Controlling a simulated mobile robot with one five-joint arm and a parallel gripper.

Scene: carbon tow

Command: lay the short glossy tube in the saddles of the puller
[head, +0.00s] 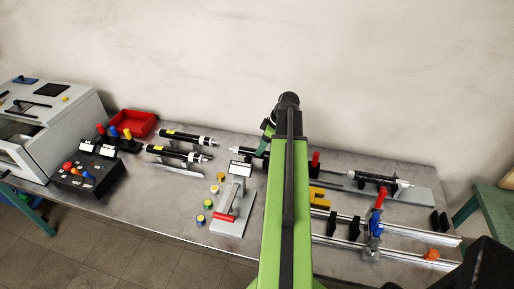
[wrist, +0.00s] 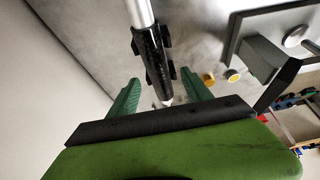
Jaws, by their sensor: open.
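My gripper (wrist: 165,90) is open, its two green fingers apart on either side of the end of a black tube (wrist: 153,55). That tube has a pale tip, a silver rod at its far end, and black supports beside it. In the head view a dark tube (head: 248,152) shows just left of my arm, partly hidden by it. Two more dark tubes (head: 186,136) (head: 174,153) lie on the left of the bench, and another (head: 375,179) at the right. Black upright saddles (head: 354,228) stand on a rail frame at front right, which looks like the puller.
A red-handled clamp (head: 378,200) with a blue part stands on the rails. A grey stand (head: 232,212) with a red handle and several coloured discs are left of my arm. A red tray (head: 134,122), control box (head: 88,174) and grey machine (head: 45,128) fill the left.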

